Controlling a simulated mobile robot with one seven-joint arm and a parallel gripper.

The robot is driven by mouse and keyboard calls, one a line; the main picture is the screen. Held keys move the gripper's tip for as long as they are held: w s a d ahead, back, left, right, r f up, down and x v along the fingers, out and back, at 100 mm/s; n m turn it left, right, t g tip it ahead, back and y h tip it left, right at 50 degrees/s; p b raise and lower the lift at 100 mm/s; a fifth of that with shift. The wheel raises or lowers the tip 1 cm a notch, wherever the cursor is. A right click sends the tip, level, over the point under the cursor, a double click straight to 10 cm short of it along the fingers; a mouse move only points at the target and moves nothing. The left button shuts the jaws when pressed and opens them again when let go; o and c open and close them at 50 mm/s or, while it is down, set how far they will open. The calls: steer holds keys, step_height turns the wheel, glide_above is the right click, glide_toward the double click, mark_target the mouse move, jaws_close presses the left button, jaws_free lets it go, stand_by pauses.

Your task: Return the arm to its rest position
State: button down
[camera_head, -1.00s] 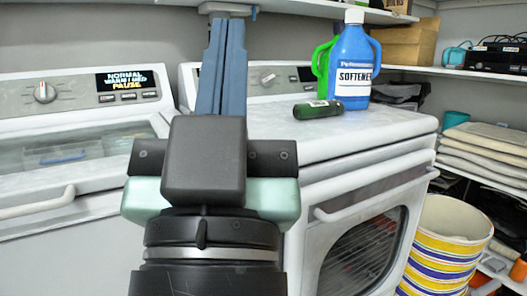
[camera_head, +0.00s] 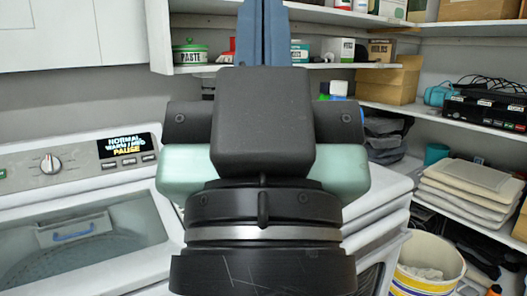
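My gripper (camera_head: 264,30) points up and away from the camera, in the middle of the view. Its two blue fingers lie side by side with only a thin seam between them, so it looks shut. The fingertips are cut off by the top edge. I see nothing held in the visible part of the fingers. The dark gripper body and wrist fill the centre and hide much of the right-hand machine. The arm is raised in front of the shelf and the machines.
A washing machine (camera_head: 75,185) with a clear lid stands left. A shelf (camera_head: 330,66) with tins and boxes runs behind the fingers. The blue softener bottle's top (camera_head: 338,90) peeks out behind my gripper. Folded cloths (camera_head: 470,185) lie on the right shelves, above a striped bucket (camera_head: 430,265).

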step_height(320, 180, up, 16)
steer(key=p, duration=1.3)
steer(key=shift+a+f, duration=0.15)
